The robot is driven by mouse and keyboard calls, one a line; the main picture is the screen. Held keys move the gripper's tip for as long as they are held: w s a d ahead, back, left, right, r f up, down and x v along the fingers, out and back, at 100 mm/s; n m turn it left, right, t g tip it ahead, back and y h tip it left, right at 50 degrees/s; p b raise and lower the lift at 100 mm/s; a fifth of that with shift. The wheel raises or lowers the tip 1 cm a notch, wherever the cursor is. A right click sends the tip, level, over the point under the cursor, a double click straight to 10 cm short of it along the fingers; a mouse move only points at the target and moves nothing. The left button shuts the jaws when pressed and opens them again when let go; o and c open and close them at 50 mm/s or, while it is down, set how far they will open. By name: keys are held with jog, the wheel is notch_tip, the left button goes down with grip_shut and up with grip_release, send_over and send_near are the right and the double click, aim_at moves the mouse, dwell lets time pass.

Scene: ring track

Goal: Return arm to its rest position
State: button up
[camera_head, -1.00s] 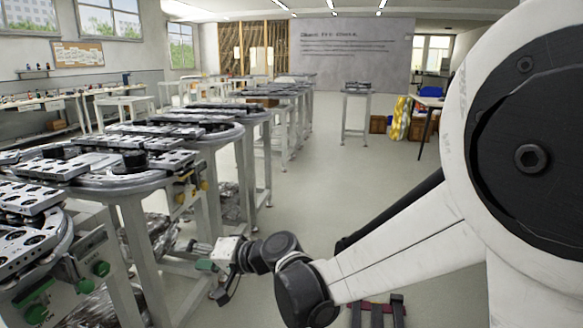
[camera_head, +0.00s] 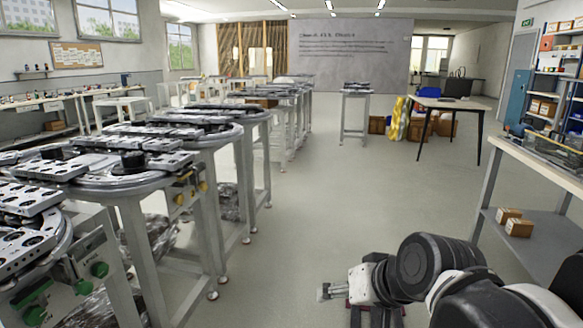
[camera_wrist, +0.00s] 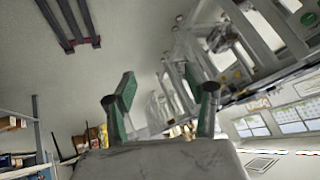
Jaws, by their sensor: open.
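My arm is folded low at the bottom right of the head view, near the floor. My gripper (camera_head: 326,291) points left there, clear of the ring-track tables, and looks small and partly unclear. In the wrist view, my gripper (camera_wrist: 160,80) shows two green fingers spread wide apart with nothing between them. The wrist picture is tilted, with the floor at the upper left and the windows at the lower right.
Ring-track tables (camera_head: 170,180) line the left. A workbench (camera_head: 540,165) with small boxes (camera_head: 518,227) on its lower shelf stands at the right. A dark red floor frame (camera_wrist: 68,22) lies near my gripper. The middle aisle (camera_head: 320,200) is clear.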

jog(key=s+d+f+h, duration=0.2)
jog(key=s+d+h, duration=0.2)
jog(key=s+d, duration=0.55)
notch_tip(320, 180, up, 17)
jog(key=w+d+p, duration=0.1)
jog(key=p, duration=1.5)
jog(key=shift+w+f+m+p, duration=0.15)
jog(key=shift+w+m+p, duration=0.15)
jog(key=shift+p, duration=0.1)
jog(key=shift+f, duration=0.1)
notch_tip(320, 180, down, 18)
jog(key=b, duration=1.8)
jog(key=shift+f+b, duration=0.2)
jog(key=shift+b, duration=0.15)
notch_tip(320, 180, up, 19)
jog(key=p, duration=1.8)
jog(key=shift+f+p, duration=0.2)
jog(key=shift+p, duration=0.15)
